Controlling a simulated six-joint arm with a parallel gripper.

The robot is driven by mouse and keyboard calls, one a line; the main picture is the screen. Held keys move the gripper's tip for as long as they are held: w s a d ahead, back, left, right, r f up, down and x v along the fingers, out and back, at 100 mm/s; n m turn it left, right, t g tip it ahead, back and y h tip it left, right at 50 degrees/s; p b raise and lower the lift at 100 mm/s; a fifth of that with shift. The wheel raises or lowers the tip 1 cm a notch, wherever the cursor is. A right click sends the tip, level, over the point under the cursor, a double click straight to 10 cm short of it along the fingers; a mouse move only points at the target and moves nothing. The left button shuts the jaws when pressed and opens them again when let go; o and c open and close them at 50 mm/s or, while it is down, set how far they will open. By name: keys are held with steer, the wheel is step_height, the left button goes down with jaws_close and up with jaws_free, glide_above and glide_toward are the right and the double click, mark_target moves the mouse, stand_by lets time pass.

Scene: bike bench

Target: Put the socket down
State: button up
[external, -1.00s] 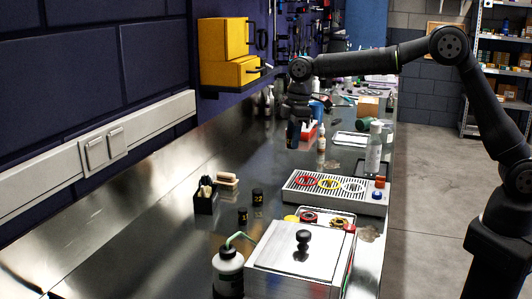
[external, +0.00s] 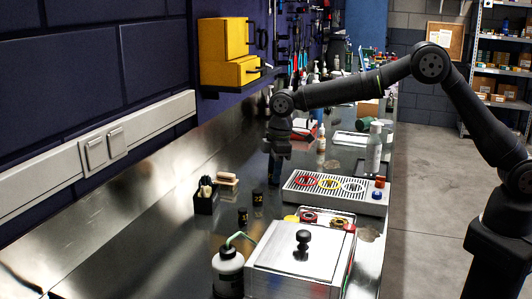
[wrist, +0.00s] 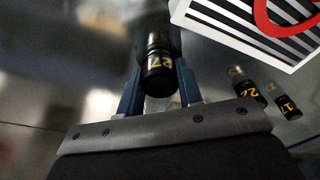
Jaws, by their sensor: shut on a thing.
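A black socket marked 27 (wrist: 160,62) is between the blue fingers of my gripper (wrist: 158,88) in the wrist view. My gripper is shut on it. In the external view my gripper (external: 275,178) points down over the metal bench (external: 150,250), left of the grated tray and behind the two standing sockets. The held socket cannot be made out clearly there. I cannot tell whether its lower end touches the bench.
Two black sockets, marked 22 (wrist: 243,85) and 17 (wrist: 287,107), stand nearby. The grated tray (external: 310,200) with coloured rings is on the right. A brush (external: 228,179) and a black holder (external: 206,198) stand left. A lidded box (external: 270,255) and bottle (external: 228,270) are in front.

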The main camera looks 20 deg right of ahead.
steer(key=shift+f, duration=0.1)
steer(key=o, duration=1.1)
steer(key=shift+c, duration=0.2)
step_height(320, 180, up, 12)
steer(key=d, duration=0.1)
steer(key=shift+s+d, duration=0.15)
steer(key=shift+d, duration=0.05)
steer(key=f, duration=0.4)
steer(key=a+f, duration=0.1)
steer(key=f, duration=0.6)
steer(key=shift+a+f, duration=0.25)
steer(key=shift+f, duration=0.15)
steer(key=shift+r, duration=1.65)
